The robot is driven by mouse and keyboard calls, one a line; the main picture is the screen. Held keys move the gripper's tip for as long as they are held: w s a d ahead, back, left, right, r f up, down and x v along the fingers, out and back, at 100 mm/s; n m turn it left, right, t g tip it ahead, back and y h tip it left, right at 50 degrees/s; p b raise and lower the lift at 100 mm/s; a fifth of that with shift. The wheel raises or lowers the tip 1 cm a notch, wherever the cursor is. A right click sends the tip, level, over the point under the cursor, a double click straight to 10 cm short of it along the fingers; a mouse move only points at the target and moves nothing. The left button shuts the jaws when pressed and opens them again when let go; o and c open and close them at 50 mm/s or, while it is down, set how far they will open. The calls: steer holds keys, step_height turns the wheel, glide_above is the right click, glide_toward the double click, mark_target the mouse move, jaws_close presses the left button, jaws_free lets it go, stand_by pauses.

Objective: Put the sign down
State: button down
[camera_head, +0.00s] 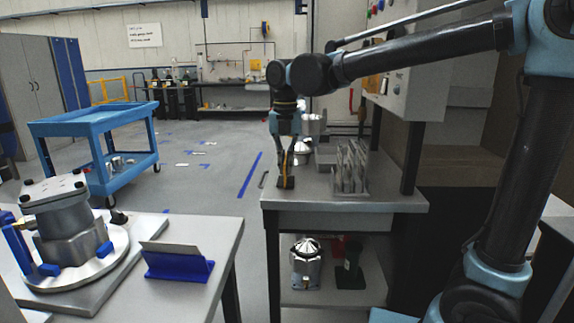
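My gripper (285,152) points down over the left part of the grey bench (325,203) right of centre. A small, thin, yellow-orange and dark item, seemingly the sign (286,179), stands upright directly below and between the fingertips, seen nearly edge-on. Its dark base is at or just above the bench top; I cannot tell if it touches. The fingers overlap its upper part, and the view is too small to show whether they grip it.
A rack of upright metal plates (350,168) stands right of my gripper, with metal housings (302,152) behind. A near table (190,302) holds a large housing (62,225) and a blue holder with a plate (178,264). A blue cart (95,125) stands at left. Floor between is open.

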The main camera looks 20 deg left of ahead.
steer(key=shift+f, duration=0.15)
steer(key=c, duration=1.8)
jaws_free()
step_height(320, 180, up, 12)
steer(key=shift+s, duration=0.1)
